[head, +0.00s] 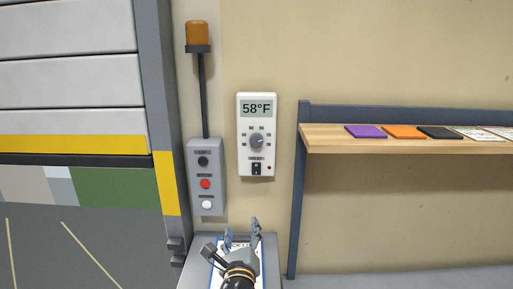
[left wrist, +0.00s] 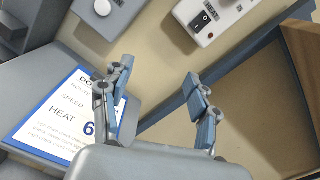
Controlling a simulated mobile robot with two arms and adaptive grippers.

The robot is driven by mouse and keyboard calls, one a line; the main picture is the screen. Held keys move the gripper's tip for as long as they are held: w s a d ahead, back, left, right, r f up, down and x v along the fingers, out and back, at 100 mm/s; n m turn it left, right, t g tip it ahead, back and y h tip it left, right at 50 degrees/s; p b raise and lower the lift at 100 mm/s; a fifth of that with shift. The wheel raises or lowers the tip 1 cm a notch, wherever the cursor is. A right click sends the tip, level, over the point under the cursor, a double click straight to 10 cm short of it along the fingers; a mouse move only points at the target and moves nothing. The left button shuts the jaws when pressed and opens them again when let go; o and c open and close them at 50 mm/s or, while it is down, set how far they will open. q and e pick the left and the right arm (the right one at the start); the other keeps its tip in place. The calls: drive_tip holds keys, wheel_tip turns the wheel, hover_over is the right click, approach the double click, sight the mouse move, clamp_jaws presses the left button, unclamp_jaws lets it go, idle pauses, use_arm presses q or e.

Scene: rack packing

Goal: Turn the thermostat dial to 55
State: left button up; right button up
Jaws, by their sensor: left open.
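The white thermostat (head: 257,103) is mounted on the beige wall, and its display (head: 256,109) reads 58°F. Its round grey dial (head: 257,141) sits below the display, ringed by small marks. A black switch (head: 256,169) and a small red light are under the dial. In the left wrist view only the thermostat's lower part (left wrist: 207,22) with the switch shows at the top; the dial is out of that view. My left gripper (head: 242,233) is open and empty, below the thermostat and apart from it. Its two fingers (left wrist: 160,98) are spread wide. My right gripper is not in view.
A grey control box (head: 206,180) with black, red and white buttons and an orange lamp (head: 198,34) stands left of the thermostat. A wooden shelf (head: 400,144) with flat coloured items is to the right. A printed sheet (left wrist: 60,120) lies below on a grey surface.

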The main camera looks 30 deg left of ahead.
use_arm(q)
drive_tip(key=w+d+r+m+t+y, duration=0.15)
drive_tip(key=w+r+m+t, duration=0.25)
drive_tip(key=r+m, duration=0.55)
drive_tip(key=p, duration=0.4)
approach(256, 144)
drive_tip(key=shift+n+h, duration=0.35)
drive_tip(key=shift+n, duration=0.1)
drive_tip(key=x, duration=0.7)
drive_tip(key=shift+s+r, duration=0.15)
drive_tip(key=shift+x, duration=0.75)
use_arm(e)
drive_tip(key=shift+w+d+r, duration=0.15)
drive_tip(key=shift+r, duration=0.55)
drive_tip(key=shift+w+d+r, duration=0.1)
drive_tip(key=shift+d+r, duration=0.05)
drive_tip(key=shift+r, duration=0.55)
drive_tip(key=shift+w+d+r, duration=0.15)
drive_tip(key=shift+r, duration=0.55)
use_arm(q)
drive_tip(key=shift+c, duration=0.3)
drive_tip(key=c, duration=1.1)
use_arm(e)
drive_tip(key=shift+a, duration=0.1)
